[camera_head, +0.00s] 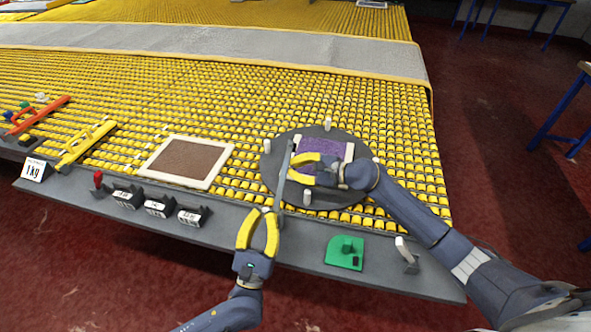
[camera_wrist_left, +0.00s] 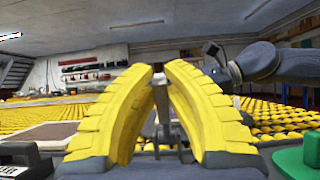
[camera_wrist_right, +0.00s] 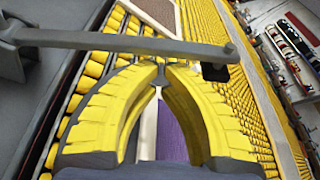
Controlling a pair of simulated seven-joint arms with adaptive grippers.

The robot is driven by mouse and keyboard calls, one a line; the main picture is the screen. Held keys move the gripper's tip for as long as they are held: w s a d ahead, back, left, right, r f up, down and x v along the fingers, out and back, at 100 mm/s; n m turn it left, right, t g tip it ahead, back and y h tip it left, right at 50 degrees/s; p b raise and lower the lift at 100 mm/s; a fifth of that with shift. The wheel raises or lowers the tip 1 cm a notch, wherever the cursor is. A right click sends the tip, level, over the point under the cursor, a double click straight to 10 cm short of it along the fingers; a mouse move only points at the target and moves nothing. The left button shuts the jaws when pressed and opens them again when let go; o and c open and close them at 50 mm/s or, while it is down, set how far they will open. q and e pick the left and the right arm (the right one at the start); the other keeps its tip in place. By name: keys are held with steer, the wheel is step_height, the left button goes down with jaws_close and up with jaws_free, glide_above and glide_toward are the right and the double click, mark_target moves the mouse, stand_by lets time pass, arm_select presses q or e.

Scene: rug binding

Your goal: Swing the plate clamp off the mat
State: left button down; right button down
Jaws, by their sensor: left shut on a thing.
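The plate clamp (camera_head: 284,182) is a long grey bar across the left part of a dark round plate (camera_head: 340,192). In the right wrist view, the bar (camera_wrist_right: 120,40) crosses beyond the fingertips, with a black pad (camera_wrist_right: 214,72) under its far end. The purple mat (camera_head: 322,145) with pale edging lies right of the bar, partly hidden by my right gripper (camera_head: 290,168). That gripper's fingertips nearly meet close to the bar, with nothing visible held. My left gripper (camera_head: 266,209) is shut on the clamp's near end, a grey upright piece (camera_wrist_left: 160,92) in the left wrist view.
Several pale pegs (camera_head: 327,124) stand around the plate. A brown framed mat (camera_head: 187,160) lies to its left on yellow rollers. Black weights (camera_head: 158,206), a red knob (camera_head: 98,178) and a green block (camera_head: 345,252) sit along the grey front edge.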

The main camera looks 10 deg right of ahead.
steer(key=shift+s+r, duration=0.1)
steer(key=shift+r, duration=0.15)
steer(key=shift+s+a+r+n, duration=0.15)
steer(key=shift+r, duration=0.25)
steer(key=shift+s+a+r+n, duration=0.15)
steer(key=shift+r, duration=0.2)
arm_select(q)
steer(key=c, duration=1.4)
jaws_free()
